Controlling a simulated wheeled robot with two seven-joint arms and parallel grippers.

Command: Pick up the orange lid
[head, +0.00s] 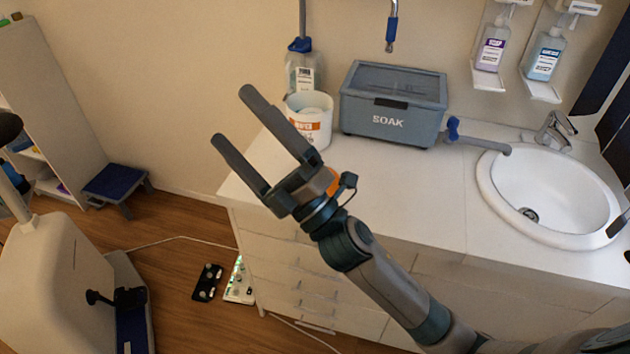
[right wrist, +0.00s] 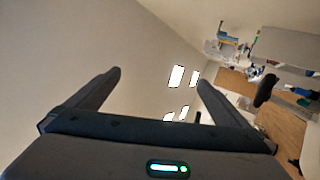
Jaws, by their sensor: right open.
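An orange patch that looks like the orange lid (head: 334,183) shows in the head view on the counter, right behind my right wrist. Most of it is hidden by the gripper body, so its full shape cannot be told. My right gripper (head: 232,116) is open and empty, its two fingers pointing up and left, past the counter's left end in the picture. The right wrist view also shows the spread fingers of my right gripper (right wrist: 158,80) with nothing between them. The lid does not show in that view. My left gripper is not in view.
A white counter (head: 420,205) holds a white tub (head: 318,130) with an orange label, a grey SOAK box (head: 392,105) and a round sink (head: 545,195). A pump bottle (head: 303,75) stands behind the tub. A blue step stool (head: 115,182) is on the floor.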

